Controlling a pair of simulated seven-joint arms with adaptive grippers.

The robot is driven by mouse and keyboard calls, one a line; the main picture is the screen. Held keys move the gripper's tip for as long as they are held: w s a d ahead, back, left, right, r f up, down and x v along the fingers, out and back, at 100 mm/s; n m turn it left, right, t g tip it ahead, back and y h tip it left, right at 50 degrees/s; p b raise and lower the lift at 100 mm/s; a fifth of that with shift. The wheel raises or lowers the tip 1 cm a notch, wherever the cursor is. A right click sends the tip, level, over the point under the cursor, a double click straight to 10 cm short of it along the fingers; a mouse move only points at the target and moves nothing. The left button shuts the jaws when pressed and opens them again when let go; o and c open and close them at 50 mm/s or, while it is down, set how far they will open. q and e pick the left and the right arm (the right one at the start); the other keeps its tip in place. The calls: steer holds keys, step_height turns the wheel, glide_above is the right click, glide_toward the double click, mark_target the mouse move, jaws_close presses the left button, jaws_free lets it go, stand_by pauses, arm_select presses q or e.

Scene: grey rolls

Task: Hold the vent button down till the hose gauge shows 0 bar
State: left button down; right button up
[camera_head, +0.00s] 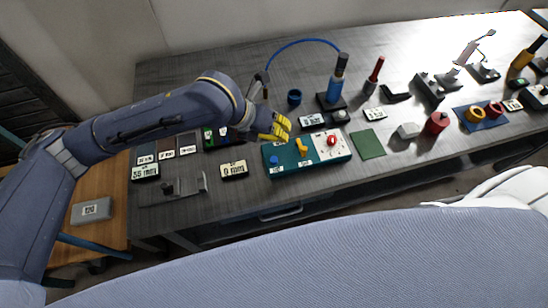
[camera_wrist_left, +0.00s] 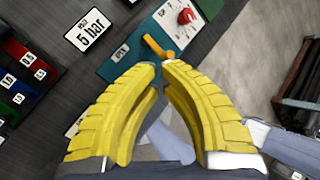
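A teal panel (camera_head: 318,158) on the grey bench carries a blue button (camera_head: 273,160) at its left end, a yellow lever (camera_head: 300,147) and a red knob (camera_head: 332,141). I cannot read which label names the vent button. The lever (camera_wrist_left: 158,48) and knob (camera_wrist_left: 186,16) also show in the left wrist view. The hose gauge (camera_wrist_left: 90,30) there reads 5 bar. It stands behind the panel in the head view (camera_head: 311,120). My left gripper (camera_head: 283,127) is above and behind the panel's left part, its fingertips nearly together, holding nothing visible. Its fingers hide the blue button in the wrist view. My right gripper is out of view.
A blue bottle-like tool (camera_head: 336,88) with a curved blue hose (camera_head: 305,42) stands behind the panel. A green mat (camera_head: 367,144) lies to its right, with a red cylinder (camera_head: 437,122) farther right. A 0 mm display (camera_head: 233,169) stands left of the panel.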

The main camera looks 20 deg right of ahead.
mark_target(274, 160)
arm_select(q)
steer(key=shift+f, duration=4)
steer(key=shift+f, duration=0.95)
steer(key=shift+r, duration=0.15)
stand_by(2.1)
steer(key=shift+r, duration=0.8)
